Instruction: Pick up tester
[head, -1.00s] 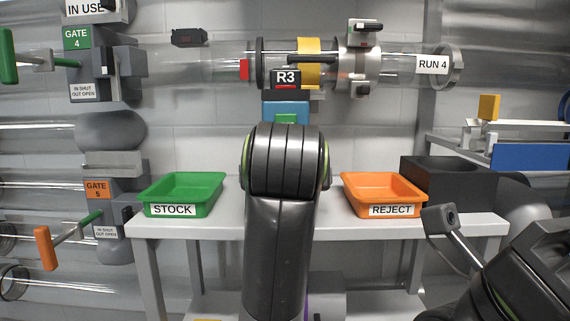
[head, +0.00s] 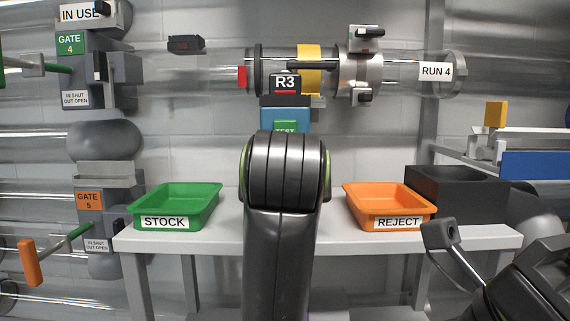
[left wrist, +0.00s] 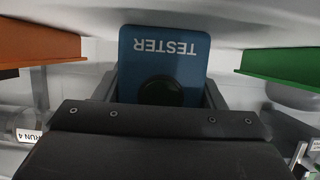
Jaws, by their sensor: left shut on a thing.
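The tester is a blue box (left wrist: 163,47) with its name upside down and a round dark spot below it, in the left wrist view. My left gripper (left wrist: 160,90) is shut on it, with grey fingers along both of its sides. In the head view my left arm stands in the middle and hides the gripper. A blue box (head: 285,115) with a green panel shows just above that arm, under the R3 sign; it looks like the tester, partly hidden.
A green STOCK tray (head: 176,204) and an orange REJECT tray (head: 388,205) stand on the grey table (head: 230,235). A dark open box (head: 457,192) is at the right. A clear tube (head: 410,70) runs across above, and gate handles stick out at the left.

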